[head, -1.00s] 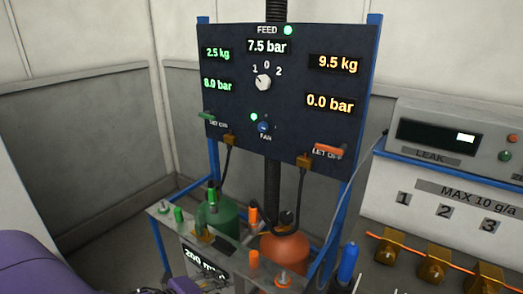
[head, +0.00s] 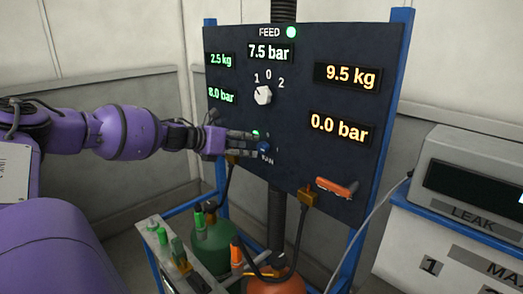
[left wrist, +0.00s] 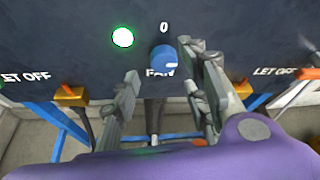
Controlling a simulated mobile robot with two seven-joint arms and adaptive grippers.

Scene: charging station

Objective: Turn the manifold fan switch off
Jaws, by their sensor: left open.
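The fan switch is a small blue knob (head: 264,147) low on the dark panel (head: 300,95), above the FAN label. In the left wrist view the blue knob (left wrist: 164,58) lies between and just beyond the fingertips, with a "0" mark above it. A lit green lamp (left wrist: 122,37) is to its left. My left gripper (head: 252,143) reaches in from the left, open, its fingertips close to the knob. I cannot tell whether they touch it. In the left wrist view the two fingers (left wrist: 158,62) are spread with nothing held. My right gripper is out of view.
A white selector knob (head: 263,95) sits above the fan switch. An orange lever (head: 337,187) is at the panel's lower right. A green cylinder (head: 213,240) and an orange cylinder (head: 275,285) stand below. A white leak unit (head: 450,185) is at right.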

